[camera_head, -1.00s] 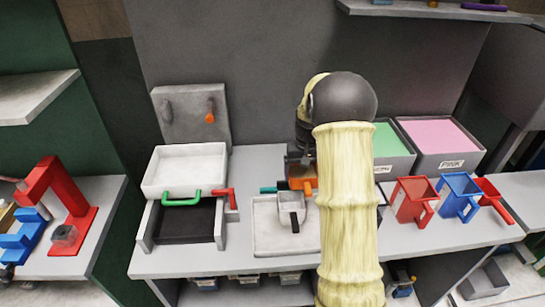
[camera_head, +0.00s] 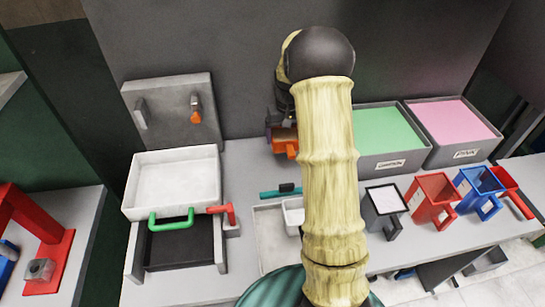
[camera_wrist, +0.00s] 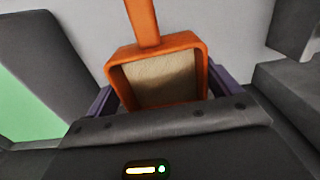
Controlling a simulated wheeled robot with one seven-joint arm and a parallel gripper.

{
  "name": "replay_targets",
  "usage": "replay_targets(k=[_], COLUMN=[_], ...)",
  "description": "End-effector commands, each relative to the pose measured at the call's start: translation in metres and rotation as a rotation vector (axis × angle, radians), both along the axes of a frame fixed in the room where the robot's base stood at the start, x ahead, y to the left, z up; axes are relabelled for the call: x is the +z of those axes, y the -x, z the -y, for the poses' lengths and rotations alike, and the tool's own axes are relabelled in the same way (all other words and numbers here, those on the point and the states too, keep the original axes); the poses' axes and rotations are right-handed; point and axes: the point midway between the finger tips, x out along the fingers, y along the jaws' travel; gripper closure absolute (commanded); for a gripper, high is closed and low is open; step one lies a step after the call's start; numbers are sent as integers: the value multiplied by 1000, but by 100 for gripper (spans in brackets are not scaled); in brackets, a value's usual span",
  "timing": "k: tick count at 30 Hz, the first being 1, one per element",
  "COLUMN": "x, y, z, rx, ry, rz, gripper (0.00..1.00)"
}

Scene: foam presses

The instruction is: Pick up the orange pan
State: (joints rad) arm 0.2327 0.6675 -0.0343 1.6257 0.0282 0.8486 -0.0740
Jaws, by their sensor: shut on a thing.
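The orange pan (camera_wrist: 158,75) is a small square box with a pale inside and a straight handle that points up in the wrist view. My gripper (camera_wrist: 155,98) is shut on it, with purple fingers at its left and right sides. In the head view the pan (camera_head: 285,139) shows just left of my arm, near the back wall above the worktop. My forearm hides part of the gripper there. Whether the pan clears the worktop is hard to tell.
A white basin (camera_head: 175,182) with a green handle stands left. A teal-handled tool (camera_head: 280,191) lies by a pale tray (camera_head: 272,240). Green (camera_head: 385,130) and pink (camera_head: 455,122) bins stand behind right. Black (camera_head: 384,222), red (camera_head: 432,200) and blue (camera_head: 480,193) pitchers line the right front.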

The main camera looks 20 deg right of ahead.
Motion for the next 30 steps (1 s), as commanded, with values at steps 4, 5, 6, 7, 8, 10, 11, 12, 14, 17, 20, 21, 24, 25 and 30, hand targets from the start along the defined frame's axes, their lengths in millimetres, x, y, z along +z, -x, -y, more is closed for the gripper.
replay_targets(k=[4, 5, 6, 7, 8, 10, 11, 12, 14, 17, 20, 21, 24, 25, 30], x=[0, 0, 0, 0, 0, -2, -4, -7, -16, -35, -52, -56, -62, -63, -63], y=[0, 0, 0, 0, 0, 0, 0, 0, 0, 1, 1, 1, 0, 0, 0], z=[0, 0, 0, 0, 0, 0, 0, 0, 0, 0, 0, 0, 0, 0, 0], rx=[0, 0, 0, 0, 0, 0, 0, 0, 0, 0, 0, 0, 0, 0, 0], ry=[0, 0, 0, 0, 0, 0, 0, 0, -1, -2, -2, -1, -1, 0, 0], rz=[0, 0, 0, 0, 0, 0, -1, -2, -4, -6, -4, -2, 0, 1, 1], gripper=[35, 35, 35, 35, 35, 35, 35, 35, 35, 35, 35, 35, 35, 35, 35])
